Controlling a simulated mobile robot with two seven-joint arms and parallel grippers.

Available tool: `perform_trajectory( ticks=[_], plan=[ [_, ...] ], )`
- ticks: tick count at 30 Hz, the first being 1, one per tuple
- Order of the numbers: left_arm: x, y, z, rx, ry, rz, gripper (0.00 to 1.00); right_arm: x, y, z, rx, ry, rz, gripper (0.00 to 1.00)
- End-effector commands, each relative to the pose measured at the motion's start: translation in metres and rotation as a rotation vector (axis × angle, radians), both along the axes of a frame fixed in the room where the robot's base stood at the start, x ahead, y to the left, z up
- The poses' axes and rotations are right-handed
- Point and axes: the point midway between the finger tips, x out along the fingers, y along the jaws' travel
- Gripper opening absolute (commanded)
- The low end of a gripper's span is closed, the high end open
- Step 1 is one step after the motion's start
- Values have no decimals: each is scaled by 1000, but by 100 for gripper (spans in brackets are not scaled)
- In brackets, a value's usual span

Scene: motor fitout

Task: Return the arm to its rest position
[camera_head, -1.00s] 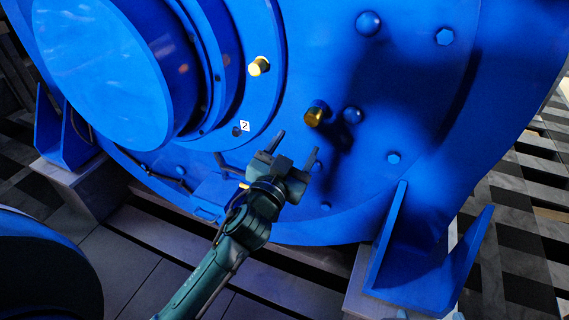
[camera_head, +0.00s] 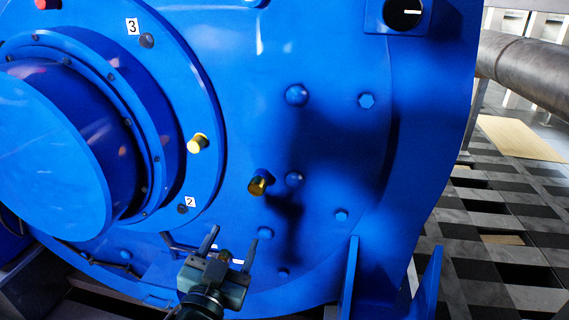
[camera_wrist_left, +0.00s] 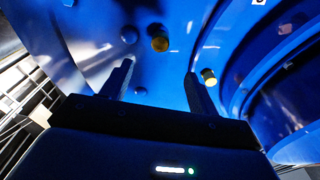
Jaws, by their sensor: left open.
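My left gripper (camera_head: 231,247) is at the bottom of the head view, in front of the lower part of a big blue motor (camera_head: 330,150). Its two fingers are apart and point up, with nothing between them. In the left wrist view the open fingers (camera_wrist_left: 158,85) also stand apart and empty against the blue motor face. A gold plug (camera_head: 258,185) sticks out of the motor above the fingers. Another gold plug (camera_head: 198,143) sits on the ring near the label 2. The gripper looks apart from both plugs. My right gripper is out of view.
A black knob (camera_head: 403,14) is at the top right of the motor, and a red plug (camera_head: 46,4) at the top left. Blue support brackets (camera_head: 427,285) stand at the lower right. A grey pipe (camera_head: 525,70) and checkered floor (camera_head: 500,220) lie to the right.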

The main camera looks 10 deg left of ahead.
Motion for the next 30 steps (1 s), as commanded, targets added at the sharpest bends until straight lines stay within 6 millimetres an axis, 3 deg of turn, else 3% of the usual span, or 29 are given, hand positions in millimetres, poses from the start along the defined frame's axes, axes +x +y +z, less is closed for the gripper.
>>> perform_trajectory(
  ticks=[5,9,20,22,30],
  plan=[
    [-39,-4,-35,-52,122,-48,60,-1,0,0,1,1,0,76],
    [-81,-10,-61,-114,239,-103,60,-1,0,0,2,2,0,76],
    [-165,-26,-87,-254,450,-206,60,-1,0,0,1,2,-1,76],
    [-162,-27,-75,-248,462,-204,60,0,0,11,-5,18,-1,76],
    [-159,-27,-62,-229,535,-190,60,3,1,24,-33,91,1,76]
  ],
)
